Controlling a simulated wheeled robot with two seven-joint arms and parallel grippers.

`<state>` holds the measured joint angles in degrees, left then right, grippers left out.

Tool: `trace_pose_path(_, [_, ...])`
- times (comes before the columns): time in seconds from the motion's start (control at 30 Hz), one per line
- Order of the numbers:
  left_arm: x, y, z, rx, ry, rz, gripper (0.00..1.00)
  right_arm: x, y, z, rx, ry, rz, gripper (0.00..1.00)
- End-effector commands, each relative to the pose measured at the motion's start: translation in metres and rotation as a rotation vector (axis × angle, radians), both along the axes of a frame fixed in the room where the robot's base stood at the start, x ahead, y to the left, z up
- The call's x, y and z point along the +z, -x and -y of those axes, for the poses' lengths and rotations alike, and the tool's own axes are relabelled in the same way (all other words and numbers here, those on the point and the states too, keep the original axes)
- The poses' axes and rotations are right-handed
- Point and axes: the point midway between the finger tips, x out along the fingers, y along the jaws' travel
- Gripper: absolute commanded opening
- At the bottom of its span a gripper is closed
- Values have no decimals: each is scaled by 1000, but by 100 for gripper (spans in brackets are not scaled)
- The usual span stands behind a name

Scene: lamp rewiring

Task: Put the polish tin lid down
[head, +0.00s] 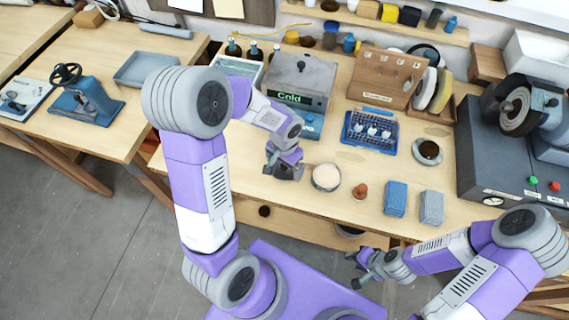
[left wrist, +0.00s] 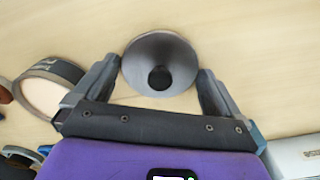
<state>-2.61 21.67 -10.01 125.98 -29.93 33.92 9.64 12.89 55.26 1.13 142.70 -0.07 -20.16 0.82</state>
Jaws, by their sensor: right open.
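My left gripper (head: 285,166) is over the workbench, just left of a round tin (head: 326,177) with a cream top and grey rim. The tin also shows at the left of the wrist view (left wrist: 42,93). My right gripper (head: 361,268) is open and empty before the bench's front edge.
Right of the tin are a small brown piece (head: 360,191), a blue block (head: 396,198) and a grey block (head: 431,207). A dark-filled round dish (head: 427,152) and a blue tray (head: 370,131) lie behind. A grey box reading "Cold" (head: 300,82) stands at the back. Bench left of my gripper looks clear.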

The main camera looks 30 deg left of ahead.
Motion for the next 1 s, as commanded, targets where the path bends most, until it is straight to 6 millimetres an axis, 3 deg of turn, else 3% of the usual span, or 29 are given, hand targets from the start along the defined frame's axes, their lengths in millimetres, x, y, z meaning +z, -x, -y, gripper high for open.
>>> trace_pose_path(0.33, [6,0,0,0,0,0,100,6,0,0,0,0,0,43])
trace_pose_path(0.8, [101,-1,0,0,1,5,100,25,0,0,0,0,0,43])
trace_pose_path(1.0, [121,0,0,0,0,2,100,28,0,0,0,0,0,43])
